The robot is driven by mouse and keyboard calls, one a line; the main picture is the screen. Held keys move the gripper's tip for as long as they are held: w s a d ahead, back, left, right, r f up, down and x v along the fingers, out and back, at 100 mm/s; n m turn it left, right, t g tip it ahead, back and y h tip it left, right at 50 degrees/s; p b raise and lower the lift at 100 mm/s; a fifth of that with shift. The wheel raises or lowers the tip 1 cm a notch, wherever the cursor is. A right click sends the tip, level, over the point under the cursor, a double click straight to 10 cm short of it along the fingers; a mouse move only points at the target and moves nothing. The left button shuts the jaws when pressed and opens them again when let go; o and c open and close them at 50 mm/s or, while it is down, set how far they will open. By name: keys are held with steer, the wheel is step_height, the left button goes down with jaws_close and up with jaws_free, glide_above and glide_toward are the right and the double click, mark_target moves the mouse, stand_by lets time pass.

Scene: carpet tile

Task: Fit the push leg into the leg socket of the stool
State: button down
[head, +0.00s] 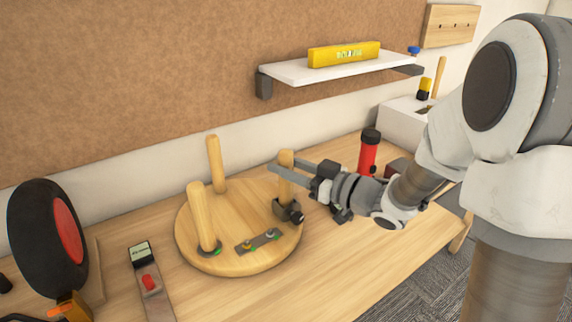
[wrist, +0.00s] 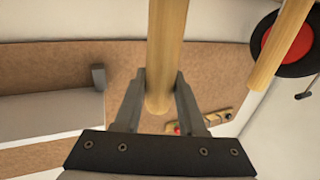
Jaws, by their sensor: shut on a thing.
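The stool (head: 235,255) lies as a round wooden seat, underside up, on the table. Two wooden legs stand on it: one at the back (head: 215,165) and one at the front left (head: 203,215). My gripper (head: 280,171) is shut on a third wooden leg, the push leg (head: 285,190), near its top. This leg is close to upright over a dark leg socket (head: 284,211) at the seat's right edge. I cannot tell how deep its lower end sits. In the wrist view, the fingers (wrist: 160,100) flank the push leg (wrist: 166,50).
A flat metal plate (head: 257,241) with small coloured parts lies on the seat. A red-and-black cylinder (head: 368,153) stands right of my gripper. A device with a red button (head: 150,283) and a black-and-red disc (head: 50,237) are at left. A white shelf (head: 320,69) overhangs behind.

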steer(key=shift+f, duration=0.25)
steer(key=shift+c, duration=2)
jaws_free()
steer(key=p+v, duration=0.1)
steer(key=v, duration=1.6)
steer(key=shift+p, duration=0.4)
steer(key=shift+s+d+r, duration=0.1)
steer(key=shift+d, duration=0.05)
